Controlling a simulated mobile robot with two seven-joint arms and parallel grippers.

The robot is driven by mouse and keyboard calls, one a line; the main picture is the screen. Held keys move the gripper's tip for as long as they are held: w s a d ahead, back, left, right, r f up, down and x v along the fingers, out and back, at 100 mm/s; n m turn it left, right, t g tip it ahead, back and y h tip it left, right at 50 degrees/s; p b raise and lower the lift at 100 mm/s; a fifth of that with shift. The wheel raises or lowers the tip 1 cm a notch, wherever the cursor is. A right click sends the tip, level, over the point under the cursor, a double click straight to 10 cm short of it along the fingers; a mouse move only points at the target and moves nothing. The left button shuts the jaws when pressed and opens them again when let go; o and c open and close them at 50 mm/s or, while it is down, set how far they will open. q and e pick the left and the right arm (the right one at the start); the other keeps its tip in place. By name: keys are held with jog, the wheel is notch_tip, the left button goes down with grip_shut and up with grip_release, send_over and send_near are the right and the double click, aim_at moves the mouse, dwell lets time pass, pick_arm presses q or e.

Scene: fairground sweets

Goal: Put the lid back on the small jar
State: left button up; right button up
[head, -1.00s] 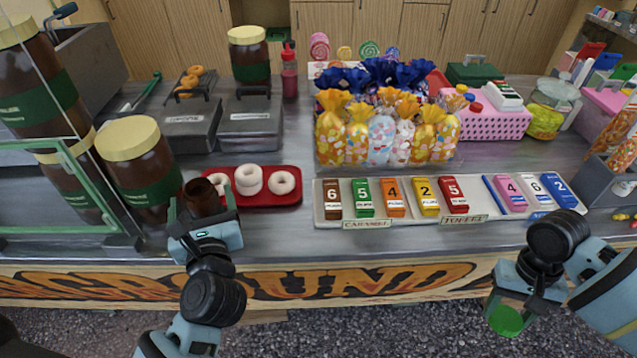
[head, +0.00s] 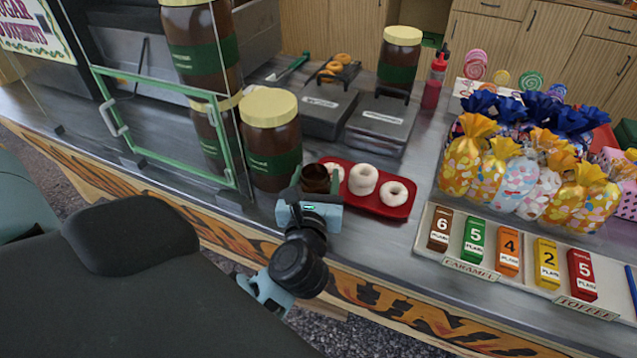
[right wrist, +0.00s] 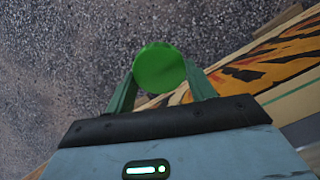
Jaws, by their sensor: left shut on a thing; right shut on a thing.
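The small brown jar (head: 315,176) stands at the counter's front edge, left of the red tray, with its dark open top showing. My left gripper (head: 318,187) is shut on it, with fingers on both sides; the gripper body hides the jar's lower part. The round green lid (right wrist: 160,68) shows in the right wrist view. My right gripper (right wrist: 161,84) is shut on the lid, held over the gravel ground in front of the painted counter front. The right gripper is not in the head view.
Big brown jars with yellow lids (head: 270,108) stand behind and left of the small jar, near a green-framed glass case (head: 165,150). A red tray (head: 385,210) of white doughnuts is close on the right. Farther right are numbered bars and wrapped sweets (head: 514,185).

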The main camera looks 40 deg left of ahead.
pick_arm(q)
jog(key=shift+r, duration=0.1)
jog(key=shift+c, duration=0.9)
